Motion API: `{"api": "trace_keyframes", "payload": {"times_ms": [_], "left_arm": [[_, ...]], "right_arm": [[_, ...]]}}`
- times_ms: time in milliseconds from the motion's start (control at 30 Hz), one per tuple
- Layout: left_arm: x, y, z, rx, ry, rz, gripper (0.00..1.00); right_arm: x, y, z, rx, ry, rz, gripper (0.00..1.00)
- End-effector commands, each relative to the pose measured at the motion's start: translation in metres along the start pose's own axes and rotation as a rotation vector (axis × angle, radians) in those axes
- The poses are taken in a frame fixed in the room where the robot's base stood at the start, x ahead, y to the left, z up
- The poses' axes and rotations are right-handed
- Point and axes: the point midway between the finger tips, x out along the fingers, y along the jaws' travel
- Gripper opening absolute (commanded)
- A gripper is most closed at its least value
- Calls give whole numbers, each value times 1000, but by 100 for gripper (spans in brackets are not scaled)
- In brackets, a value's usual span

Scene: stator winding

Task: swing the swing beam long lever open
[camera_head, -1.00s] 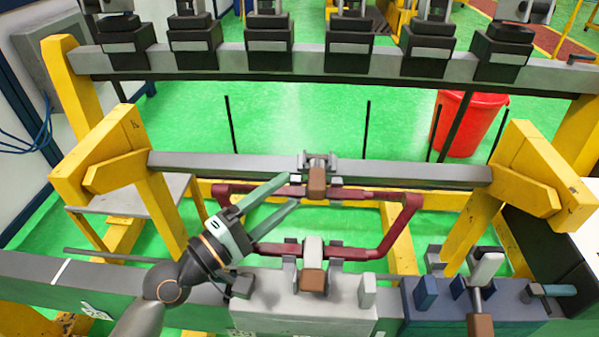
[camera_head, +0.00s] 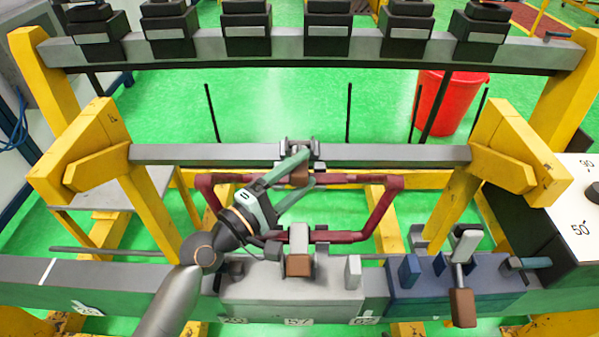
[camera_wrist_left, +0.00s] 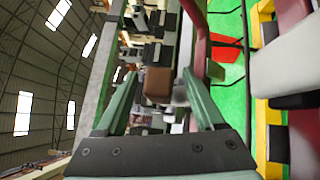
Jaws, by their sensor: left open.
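The swing beam (camera_head: 400,154) is a grey bar between two yellow supports. A small metal clamp sits at its middle, and its lever with a brown handle (camera_head: 299,176) hangs toward me. My left gripper (camera_head: 310,168) reaches in from the left with its green fingers spread at this handle. In the left wrist view the brown handle (camera_wrist_left: 158,84) shows between the two open fingers (camera_wrist_left: 160,75), with visible gaps on both sides. Fingers cover part of the clamp in the head view. My right gripper is not in view.
A dark red winding frame (camera_head: 382,215) spans below the beam, close to my left gripper. A grey block with another brown-handled lever (camera_head: 298,265) stands in front. A blue block (camera_head: 410,285) with a brown-tipped lever is at right. A red bin (camera_head: 450,100) stands behind.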

Motion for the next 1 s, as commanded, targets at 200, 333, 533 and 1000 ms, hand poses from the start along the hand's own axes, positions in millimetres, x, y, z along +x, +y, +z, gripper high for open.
{"api": "trace_keyframes", "payload": {"times_ms": [200, 333, 533, 1000], "left_arm": [[0, 0, 0, 0, 0, 0, 49], [0, 0, 0, 0, 1, 0, 34], [0, 0, 0, 0, 1, 0, 12], [-1, -1, 0, -1, 1, -1, 0]], "right_arm": [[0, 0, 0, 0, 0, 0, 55], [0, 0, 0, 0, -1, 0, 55], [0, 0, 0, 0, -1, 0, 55], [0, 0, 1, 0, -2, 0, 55]]}}
